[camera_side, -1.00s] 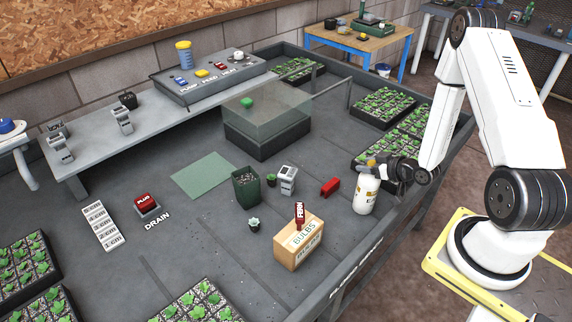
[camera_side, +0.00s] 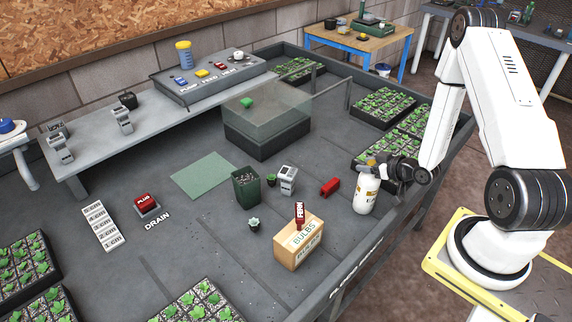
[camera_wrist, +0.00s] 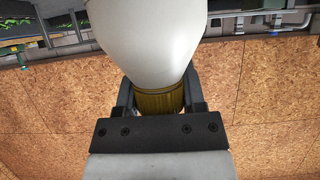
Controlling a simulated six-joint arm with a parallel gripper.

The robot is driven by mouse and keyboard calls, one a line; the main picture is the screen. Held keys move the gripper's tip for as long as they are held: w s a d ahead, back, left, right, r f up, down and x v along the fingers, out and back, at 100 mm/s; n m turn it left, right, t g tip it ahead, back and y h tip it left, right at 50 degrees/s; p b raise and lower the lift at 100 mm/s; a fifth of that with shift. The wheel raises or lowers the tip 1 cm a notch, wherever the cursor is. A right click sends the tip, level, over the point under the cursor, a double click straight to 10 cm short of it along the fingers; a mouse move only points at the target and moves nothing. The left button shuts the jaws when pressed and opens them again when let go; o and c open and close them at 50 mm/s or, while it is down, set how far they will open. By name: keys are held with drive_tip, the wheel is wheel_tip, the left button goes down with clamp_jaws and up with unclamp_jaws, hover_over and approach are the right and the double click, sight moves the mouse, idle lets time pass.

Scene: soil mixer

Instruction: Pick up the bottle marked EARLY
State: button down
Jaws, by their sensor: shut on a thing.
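A white bottle (camera_side: 366,197) with a yellowish neck stands upright at the right side of the grey bench, near its front edge. Its label is too small to read, so I cannot tell whether it says EARLY. My gripper (camera_side: 380,170) is shut around the bottle's neck. In the wrist view the white body of the bottle (camera_wrist: 145,40) fills the upper middle, and its gold neck sits between the two fingers of my gripper (camera_wrist: 158,98). I cannot tell whether the bottle's base touches the bench.
A red block (camera_side: 330,187) lies just left of the bottle. A BULBS carton (camera_side: 290,253) with a red FERN item (camera_side: 299,214) is nearer the front. Seedling trays (camera_side: 385,103) stand behind the bottle. A clear-topped box (camera_side: 262,138) is at the back middle.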

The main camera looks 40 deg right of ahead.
drive_tip(key=shift+r, duration=5.1)
